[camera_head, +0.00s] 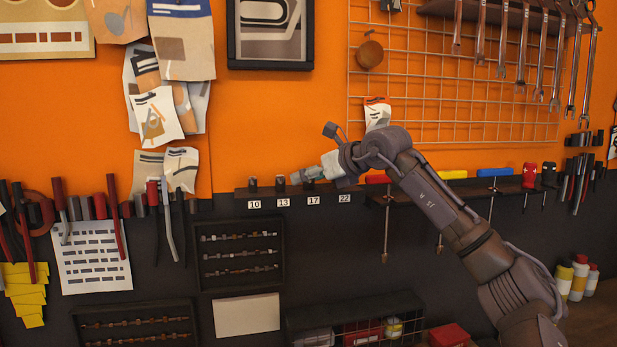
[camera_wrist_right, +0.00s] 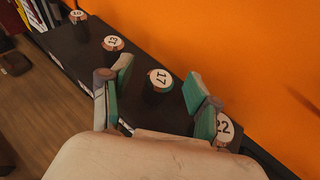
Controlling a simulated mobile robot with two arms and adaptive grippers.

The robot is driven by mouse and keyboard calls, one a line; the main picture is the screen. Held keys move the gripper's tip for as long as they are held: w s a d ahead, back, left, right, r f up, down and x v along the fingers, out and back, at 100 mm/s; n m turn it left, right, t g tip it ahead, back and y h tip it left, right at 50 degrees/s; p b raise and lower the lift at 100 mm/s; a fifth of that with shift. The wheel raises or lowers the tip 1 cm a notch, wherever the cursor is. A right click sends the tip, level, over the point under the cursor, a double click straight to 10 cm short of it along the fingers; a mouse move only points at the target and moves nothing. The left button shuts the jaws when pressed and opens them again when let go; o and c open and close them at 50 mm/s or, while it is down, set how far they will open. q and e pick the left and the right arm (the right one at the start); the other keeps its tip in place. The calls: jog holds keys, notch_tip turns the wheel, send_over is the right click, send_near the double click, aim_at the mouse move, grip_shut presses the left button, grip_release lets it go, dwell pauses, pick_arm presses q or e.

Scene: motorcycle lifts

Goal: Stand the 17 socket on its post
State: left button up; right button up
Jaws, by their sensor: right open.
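The 17 socket (camera_wrist_right: 158,80), a dark cylinder with a white top marked 17, stands upright on the dark shelf in the right wrist view. My right gripper (camera_wrist_right: 161,86) is open, with one green-padded finger on each side of it and a visible gap on both sides. In the head view my right gripper (camera_head: 298,177) is over the shelf near the 17 label (camera_head: 313,200) and hides the socket there. The post under the socket is hidden. My left gripper is out of view.
The 10 socket (camera_head: 252,184) and 13 socket (camera_head: 280,184) stand to the left on the narrow shelf (camera_head: 240,192). The 22 socket (camera_wrist_right: 225,127) is close beside the right-hand finger in the wrist view. The orange wall (camera_wrist_right: 240,50) runs close behind the row.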

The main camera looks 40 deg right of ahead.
jog(key=v, duration=1.1)
jog(key=shift+s, duration=0.2)
